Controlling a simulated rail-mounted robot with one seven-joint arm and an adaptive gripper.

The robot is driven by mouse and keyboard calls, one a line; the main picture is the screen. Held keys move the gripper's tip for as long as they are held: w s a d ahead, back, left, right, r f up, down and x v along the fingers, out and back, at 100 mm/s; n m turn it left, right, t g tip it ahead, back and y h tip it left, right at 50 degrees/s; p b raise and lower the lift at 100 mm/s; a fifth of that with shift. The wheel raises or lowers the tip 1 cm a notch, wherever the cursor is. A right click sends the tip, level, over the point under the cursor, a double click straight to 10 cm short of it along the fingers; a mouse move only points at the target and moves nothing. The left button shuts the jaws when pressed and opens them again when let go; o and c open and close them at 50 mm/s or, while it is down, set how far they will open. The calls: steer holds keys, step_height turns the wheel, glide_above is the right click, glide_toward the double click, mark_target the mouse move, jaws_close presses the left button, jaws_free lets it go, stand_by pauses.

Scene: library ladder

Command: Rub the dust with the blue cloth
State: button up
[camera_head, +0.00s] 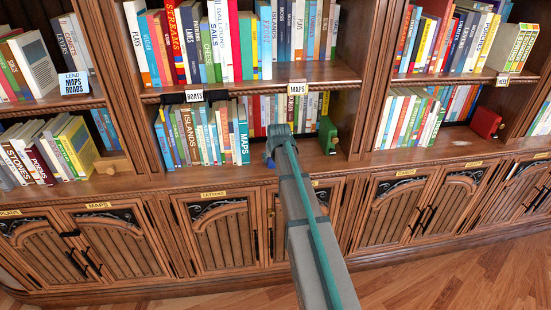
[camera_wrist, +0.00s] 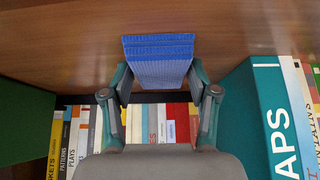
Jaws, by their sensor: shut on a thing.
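The blue cloth (camera_wrist: 158,62) is a ribbed, folded pad held between the two fingers of my gripper (camera_wrist: 158,85) in the wrist view. It is over or against a brown wooden surface; whether it touches is not clear. In the head view my gripper (camera_head: 270,155) is at the lower middle shelf, in the gap between the books and a green block, and the cloth is hardly visible there. A faint pale patch (camera_head: 460,143), possibly dust, lies on the ledge of the right bay. No dust is clear near the cloth.
A teal MAPS book (camera_head: 242,140) stands left of my gripper in the head view, and a green block (camera_head: 327,135) stands to its right. More books stand behind. A red block (camera_head: 485,122) sits in the right bay. The shelf ledge (camera_head: 400,158) is mostly clear.

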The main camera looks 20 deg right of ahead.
steer(key=shift+w+a, duration=0.1)
steer(key=shift+a, duration=0.3)
step_height(320, 180, up, 3)
steer(key=shift+d+r+p, duration=0.1)
steer(key=shift+r+p, duration=0.05)
steer(key=shift+p, duration=0.65)
steer(key=shift+r+p, duration=1.2)
steer(key=shift+r, duration=1.2)
steer(key=shift+s+f, duration=0.15)
steer(key=shift+s, duration=0.15)
steer(key=s+a+r+n+y, duration=0.1)
steer(key=s+a+r, duration=0.1)
steer(key=s+a, duration=0.6)
steer(key=s+a+r+n, duration=0.2)
steer(key=s+a, duration=0.5)
steer(key=a, duration=0.5)
steer(key=shift+s+y, duration=0.4)
